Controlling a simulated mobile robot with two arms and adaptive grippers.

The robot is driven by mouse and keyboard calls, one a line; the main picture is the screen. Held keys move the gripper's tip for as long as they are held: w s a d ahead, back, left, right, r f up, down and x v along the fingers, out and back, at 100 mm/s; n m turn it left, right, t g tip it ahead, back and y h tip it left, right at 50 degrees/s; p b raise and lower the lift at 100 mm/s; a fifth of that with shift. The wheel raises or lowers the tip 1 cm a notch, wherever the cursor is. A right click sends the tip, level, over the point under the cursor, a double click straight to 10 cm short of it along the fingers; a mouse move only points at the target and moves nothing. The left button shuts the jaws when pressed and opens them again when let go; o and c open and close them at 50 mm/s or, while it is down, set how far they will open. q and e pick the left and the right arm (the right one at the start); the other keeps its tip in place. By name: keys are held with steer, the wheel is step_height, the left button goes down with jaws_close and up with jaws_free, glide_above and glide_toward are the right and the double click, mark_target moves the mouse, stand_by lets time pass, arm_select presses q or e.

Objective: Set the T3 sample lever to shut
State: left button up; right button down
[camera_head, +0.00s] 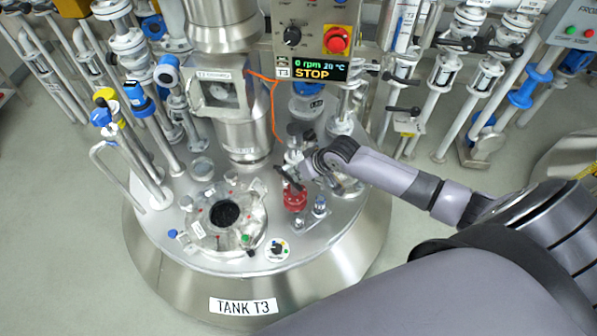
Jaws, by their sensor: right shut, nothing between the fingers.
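The top of tank T3 (195,255) fills the middle of the head view, with its name plate on the front. A red valve (295,200) stands on the right part of the lid. A small black lever (289,180) shows at its top, tilted down to the right. No label is readable there, so I cannot tell for sure that it is the sample lever. My right gripper (304,168) is shut and empty, close beside the black lever at its upper right. I cannot tell whether they touch. My left gripper is not in view.
A control box with a STOP display (312,70) hangs above the lid. An open round manhole (225,213) and a small dial (277,249) are on the lid's front. A bent rail (120,172) stands at left. Pipes and valves crowd the back.

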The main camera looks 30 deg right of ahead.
steer(key=shift+s+d+f+t, duration=0.1)
steer(key=shift+s+f+t, duration=0.25)
steer(key=shift+f, duration=0.2)
steer(key=shift+s+f+t, duration=0.35)
steer(key=shift+f, duration=0.2)
